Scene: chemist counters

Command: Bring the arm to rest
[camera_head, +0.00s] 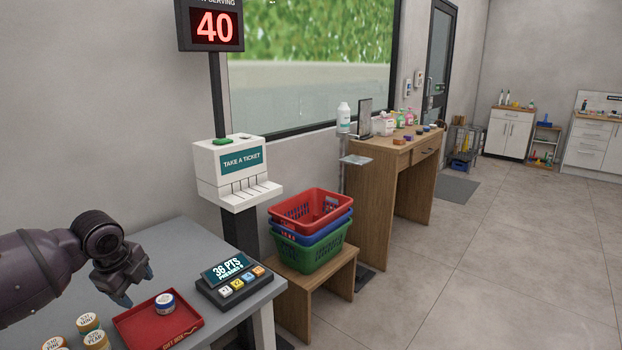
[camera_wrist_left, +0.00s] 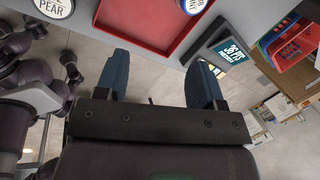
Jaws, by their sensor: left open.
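My left gripper (camera_head: 138,286) comes in from the left in the head view. It hangs above the grey table, close to the left edge of a red tray. In the left wrist view its two blue fingers (camera_wrist_left: 160,85) are wide apart with nothing between them. My right gripper does not show in the head view.
The red tray (camera_head: 136,328) holds a blue-banded jar (camera_head: 165,303). Several jars (camera_head: 88,322) stand left of it on the grey table (camera_head: 185,250). A points display (camera_head: 233,280) sits at the table's right. Stacked baskets (camera_head: 312,225) stand beyond. The floor at right is clear.

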